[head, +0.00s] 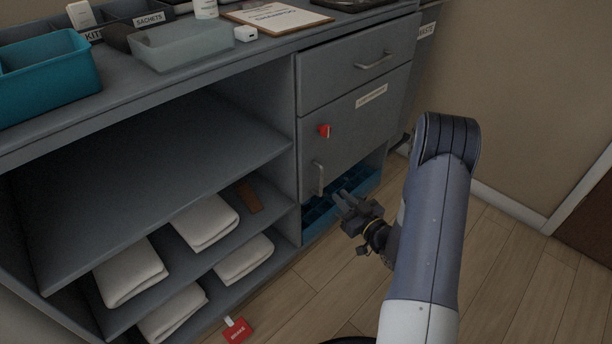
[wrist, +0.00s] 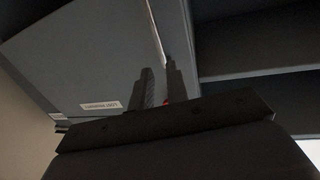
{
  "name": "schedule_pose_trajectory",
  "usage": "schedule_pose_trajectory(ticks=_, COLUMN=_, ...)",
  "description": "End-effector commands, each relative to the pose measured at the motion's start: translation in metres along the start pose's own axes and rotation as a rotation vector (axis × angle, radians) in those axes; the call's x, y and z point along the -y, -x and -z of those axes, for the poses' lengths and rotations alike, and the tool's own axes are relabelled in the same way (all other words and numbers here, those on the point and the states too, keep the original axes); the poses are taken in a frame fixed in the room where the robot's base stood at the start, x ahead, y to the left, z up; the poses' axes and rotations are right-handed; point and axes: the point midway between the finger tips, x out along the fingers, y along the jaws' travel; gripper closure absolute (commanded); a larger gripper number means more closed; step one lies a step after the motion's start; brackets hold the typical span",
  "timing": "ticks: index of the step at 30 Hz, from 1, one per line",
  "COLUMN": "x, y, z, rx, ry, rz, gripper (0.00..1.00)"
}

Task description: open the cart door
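The cart door (head: 350,125) is a grey panel below a drawer, with a white label, and its front looks in line with the drawer front. A red latch knob (head: 324,131) sits at its upper left. A bar handle (head: 319,179) is at its lower left. My gripper (head: 341,196) is low in front of the door, just right of and below the handle, apart from it in the picture. In the wrist view, the gripper fingers (wrist: 159,82) stand before the door (wrist: 90,60), a narrow gap between them with a bit of red showing. The handle is not clear there.
A blue bin (head: 372,184) shows below the door's lower edge. Open shelves (head: 150,180) with folded white towels (head: 205,222) lie to the left. A red tag (head: 237,330) is near the bottom shelf. Wooden floor (head: 510,270) is clear at right, up to the wall.

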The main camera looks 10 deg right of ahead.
Motion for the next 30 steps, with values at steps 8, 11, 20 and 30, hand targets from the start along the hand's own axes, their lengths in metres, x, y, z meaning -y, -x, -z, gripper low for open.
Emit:
schedule_pose_trajectory(ticks=8, x=0.002, y=-0.04, z=-0.001, rx=-0.005, ry=0.003, rz=0.006, gripper=0.85)
schedule_pose_trajectory(ticks=11, x=0.002, y=-0.06, z=-0.001, rx=-0.005, ry=0.003, rz=0.005, gripper=0.85)
schedule_pose_trajectory(ticks=20, x=0.001, y=-0.1, z=0.0, rx=-0.002, ry=0.001, rz=0.001, gripper=0.85)
schedule_pose_trajectory(ticks=30, x=0.001, y=-0.106, z=0.001, rx=-0.002, ry=0.0, rz=0.0, gripper=0.85)
